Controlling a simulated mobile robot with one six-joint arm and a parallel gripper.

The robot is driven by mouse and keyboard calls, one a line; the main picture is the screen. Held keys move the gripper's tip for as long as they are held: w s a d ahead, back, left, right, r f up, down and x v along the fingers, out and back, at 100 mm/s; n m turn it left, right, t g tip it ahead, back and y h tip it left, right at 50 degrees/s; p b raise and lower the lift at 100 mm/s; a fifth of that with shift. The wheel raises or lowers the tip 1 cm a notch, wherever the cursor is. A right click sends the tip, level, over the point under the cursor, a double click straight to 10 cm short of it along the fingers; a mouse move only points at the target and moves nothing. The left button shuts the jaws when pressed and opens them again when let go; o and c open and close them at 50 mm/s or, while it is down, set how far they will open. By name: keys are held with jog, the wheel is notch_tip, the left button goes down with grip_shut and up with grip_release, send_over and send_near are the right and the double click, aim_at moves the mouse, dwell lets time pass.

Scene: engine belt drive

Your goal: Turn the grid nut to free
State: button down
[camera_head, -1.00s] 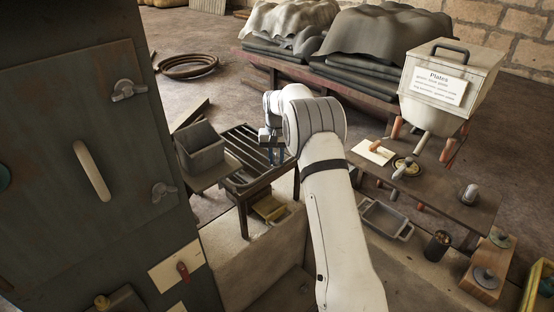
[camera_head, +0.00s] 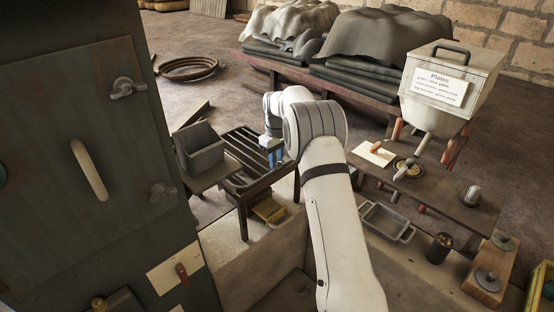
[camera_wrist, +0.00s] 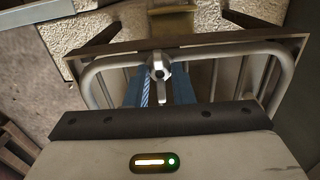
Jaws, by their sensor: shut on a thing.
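The grid (camera_head: 235,160) is a dark slatted frame on legs, left of my arm in the head view. In the wrist view its pale bent tube (camera_wrist: 100,68) and bars show beyond my gripper. In the head view my gripper (camera_head: 273,153) points down at the grid's far right part, and the nut is hidden there.
A grey open box (camera_head: 200,150) stands on a shelf left of the grid. A tall dark cabinet (camera_head: 85,150) fills the left. A bench (camera_head: 440,195) with small items and a "Plates" bin (camera_head: 447,85) stand at the right.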

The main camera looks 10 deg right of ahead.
aim_at(277, 162)
jog(key=shift+r+n, duration=0.15)
jog(key=shift+n, duration=0.15)
jog(key=c, duration=1.3)
grip_release()
jog(key=shift+o, duration=0.2)
notch_tip(277, 162, up, 8)
jog(key=shift+f+b, duration=0.15)
jog(key=shift+b, duration=0.4)
jog(key=shift+w, duration=0.1)
